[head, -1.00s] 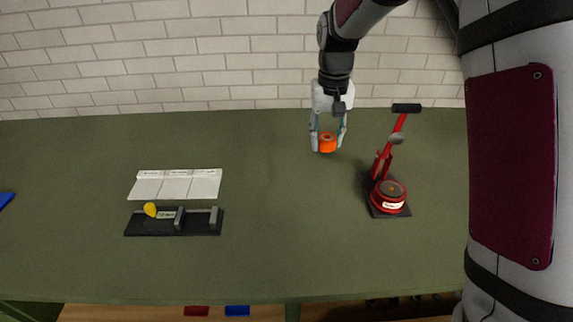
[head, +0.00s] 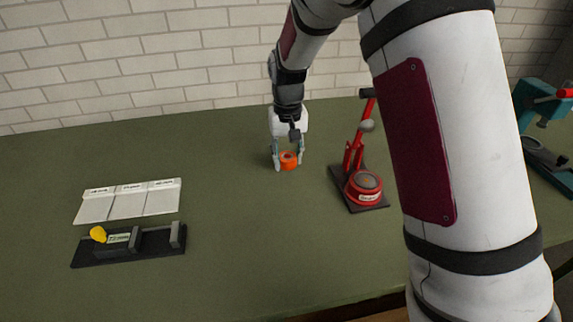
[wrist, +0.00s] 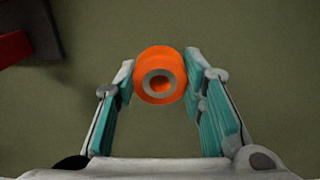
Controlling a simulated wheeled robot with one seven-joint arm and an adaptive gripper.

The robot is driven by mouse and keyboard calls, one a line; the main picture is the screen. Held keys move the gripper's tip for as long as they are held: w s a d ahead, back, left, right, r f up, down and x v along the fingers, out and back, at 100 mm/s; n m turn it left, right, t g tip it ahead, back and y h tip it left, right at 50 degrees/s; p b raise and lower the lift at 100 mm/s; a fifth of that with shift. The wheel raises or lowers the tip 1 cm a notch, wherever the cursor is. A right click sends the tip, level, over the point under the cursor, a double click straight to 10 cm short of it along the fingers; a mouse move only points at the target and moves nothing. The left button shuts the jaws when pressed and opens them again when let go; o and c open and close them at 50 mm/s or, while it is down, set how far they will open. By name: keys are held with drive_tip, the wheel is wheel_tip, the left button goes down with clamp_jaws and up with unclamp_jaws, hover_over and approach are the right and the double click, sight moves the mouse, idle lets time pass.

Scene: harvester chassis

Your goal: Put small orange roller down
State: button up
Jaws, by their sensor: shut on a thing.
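The small orange roller (head: 289,161) is between the fingers of my gripper (head: 288,164), toward the back of the green table. In the wrist view the roller (wrist: 160,75) shows its ring-shaped end with a grey rim and a dark hole. The fingertips of my gripper (wrist: 162,78) press on it from both sides, so the gripper is shut on it. The roller looks low, close to the table top; I cannot tell whether it touches it.
A red press (head: 367,185) on a dark base stands right of my gripper. A teal machine (head: 540,115) stands far right. The table (head: 235,225) between is clear.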

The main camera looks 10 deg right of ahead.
sight(288, 174)
drive_tip(key=shift+f, duration=1.5)
drive_tip(key=shift+f, duration=0.15)
drive_tip(key=o, duration=1.2)
drive_tip(key=shift+c, duration=0.2)
wheel_tip(288, 174, up, 12)
drive_tip(key=shift+s+r, duration=0.15)
drive_tip(key=shift+r, duration=0.05)
